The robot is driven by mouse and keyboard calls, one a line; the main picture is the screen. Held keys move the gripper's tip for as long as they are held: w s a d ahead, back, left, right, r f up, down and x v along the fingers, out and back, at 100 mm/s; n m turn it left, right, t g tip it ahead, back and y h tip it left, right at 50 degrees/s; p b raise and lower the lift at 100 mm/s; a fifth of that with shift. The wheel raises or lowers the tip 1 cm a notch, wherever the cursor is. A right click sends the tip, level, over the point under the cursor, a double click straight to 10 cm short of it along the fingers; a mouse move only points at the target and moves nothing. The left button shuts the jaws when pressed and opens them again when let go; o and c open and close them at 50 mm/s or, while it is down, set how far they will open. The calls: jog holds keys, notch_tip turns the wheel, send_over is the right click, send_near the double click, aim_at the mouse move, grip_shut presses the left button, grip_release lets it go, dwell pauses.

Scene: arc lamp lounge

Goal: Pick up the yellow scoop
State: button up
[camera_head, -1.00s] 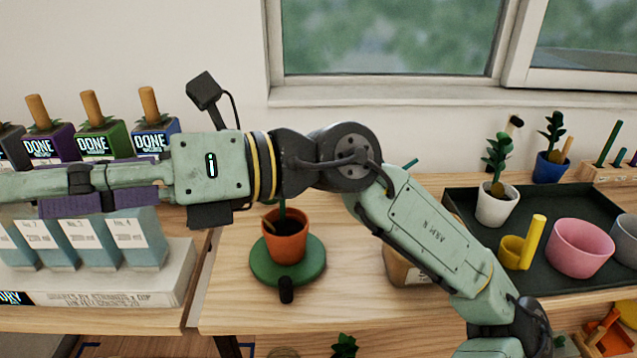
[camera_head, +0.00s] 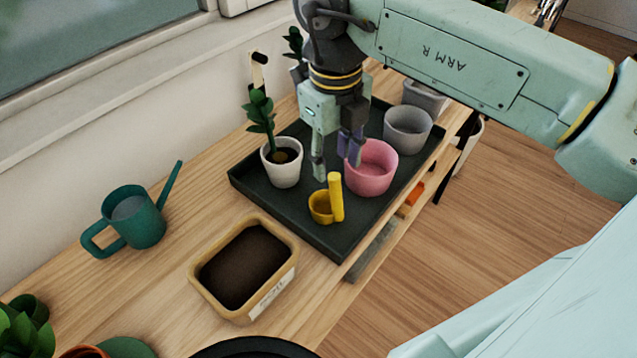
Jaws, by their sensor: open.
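The yellow scoop (camera_head: 335,198) sits on the dark tray (camera_head: 262,193), its round cup at the left and its handle standing upright at the right. My gripper (camera_head: 335,172) points down over the tray, open and empty. Its fingers are just behind and above the scoop in the picture, one left of the handle and one to its right near the pink pot (camera_head: 372,170). I cannot tell whether a finger touches the pink pot.
On the tray, a white pot with a plant (camera_head: 283,163) stands left of the gripper, and a grey pot (camera_head: 407,128) stands behind the pink one. A soil box (camera_head: 287,245) and a green watering can (camera_head: 133,220) are on the wooden table at the left.

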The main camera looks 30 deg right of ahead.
aim_at(335, 178)
notch_tip(335, 178, down, 5)
jog(key=b, duration=0.3)
jog(key=shift+s+d+f, duration=0.1)
jog(key=shift+f, duration=0.05)
notch_tip(335, 178, down, 5)
jog(key=shift+d+f+b, duration=0.1)
jog(key=shift+f+b, duration=0.05)
jog(key=shift+b, duration=0.95)
jog(key=shift+c, duration=0.5)
grip_shut()
